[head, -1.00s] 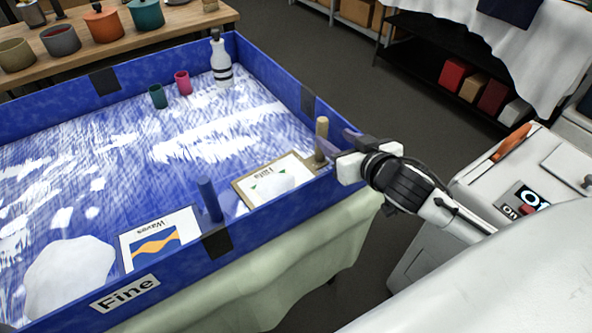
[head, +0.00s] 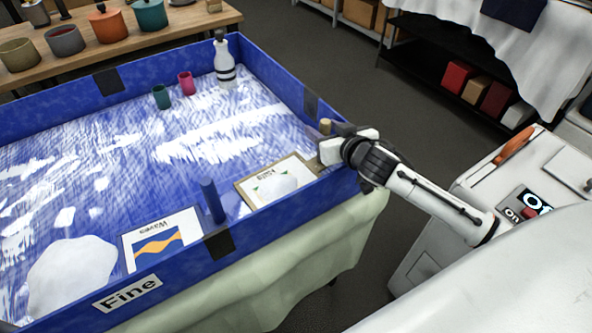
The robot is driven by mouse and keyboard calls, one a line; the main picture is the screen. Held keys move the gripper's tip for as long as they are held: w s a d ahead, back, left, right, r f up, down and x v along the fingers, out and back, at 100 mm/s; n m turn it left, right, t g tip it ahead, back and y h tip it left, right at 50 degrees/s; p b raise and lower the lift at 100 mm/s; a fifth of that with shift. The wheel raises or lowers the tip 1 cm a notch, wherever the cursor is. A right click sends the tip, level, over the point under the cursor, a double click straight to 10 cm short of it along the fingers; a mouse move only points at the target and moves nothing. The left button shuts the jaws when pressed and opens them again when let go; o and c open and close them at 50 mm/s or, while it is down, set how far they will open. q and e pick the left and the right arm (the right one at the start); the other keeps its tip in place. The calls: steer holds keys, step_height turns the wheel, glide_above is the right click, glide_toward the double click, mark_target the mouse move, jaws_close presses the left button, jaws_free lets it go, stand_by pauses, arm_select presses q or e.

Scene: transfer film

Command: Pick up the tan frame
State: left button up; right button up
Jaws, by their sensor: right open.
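The tan frame (head: 243,195) lies on the tray floor near the right corner of the blue tray. It surrounds a white card with a pale blob and small green marks. A tan upright peg (head: 324,124) stands at the frame's right end, mostly hidden by my right gripper; I cannot tell if it is joined to the frame. My right gripper (head: 324,142) is open, reaching in over the tray wall from the right, with its fingers at the peg. Whether the fingers touch the peg is unclear. My left gripper is not in view.
The blue tray wall (head: 292,212) runs below the right gripper. A white bottle (head: 225,65) and small cups (head: 161,97) stand at the back.

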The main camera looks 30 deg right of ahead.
jaws_close()
steer(key=shift+r, duration=0.1)
